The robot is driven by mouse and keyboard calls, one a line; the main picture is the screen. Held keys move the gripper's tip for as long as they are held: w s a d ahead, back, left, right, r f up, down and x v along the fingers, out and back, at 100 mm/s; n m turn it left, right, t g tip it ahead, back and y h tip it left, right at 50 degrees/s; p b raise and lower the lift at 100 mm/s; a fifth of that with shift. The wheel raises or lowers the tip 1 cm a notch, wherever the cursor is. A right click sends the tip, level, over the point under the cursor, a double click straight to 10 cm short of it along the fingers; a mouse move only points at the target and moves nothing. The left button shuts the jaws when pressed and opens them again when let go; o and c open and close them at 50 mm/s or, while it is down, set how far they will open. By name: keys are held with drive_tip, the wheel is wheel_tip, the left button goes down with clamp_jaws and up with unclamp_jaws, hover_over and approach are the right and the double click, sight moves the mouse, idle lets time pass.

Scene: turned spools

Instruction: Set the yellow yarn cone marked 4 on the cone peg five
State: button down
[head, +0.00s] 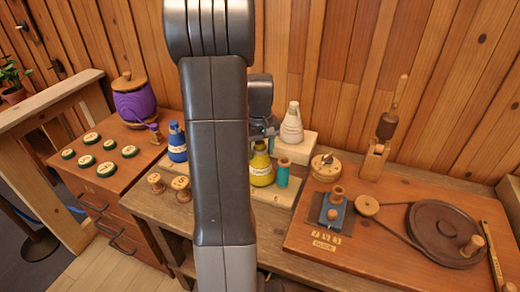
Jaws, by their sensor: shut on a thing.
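The yellow yarn cone (262,171) stands upright, with a pale label band around it whose mark is too small to read. My gripper (262,142) is at the cone's narrow top and is shut on it. The cone is over the pale peg board (279,194); I cannot tell whether its base touches the board. My own arm hides the middle of the board, and I cannot make out which peg is number five.
A teal spool (283,174) stands close right of the yellow cone. A white cone (292,128) stands behind on a pale block. A blue cone (177,143) and two wooden spools (180,187) are left of my arm. A belt-and-wheel board (390,262) fills the right.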

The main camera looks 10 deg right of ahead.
drive_tip(key=shift+f, duration=0.35)
drive_tip(key=c, duration=0.8)
unclamp_jaws()
drive_tip(key=shift+c, duration=0.2)
drive_tip(key=shift+r+p, duration=4.1)
drive_tip(key=shift+r, duration=1.45)
drive_tip(key=shift+f, duration=0.15)
wheel_tip(320, 180, down, 9)
drive_tip(key=b, duration=0.7)
drive_tip(key=shift+r, duration=0.2)
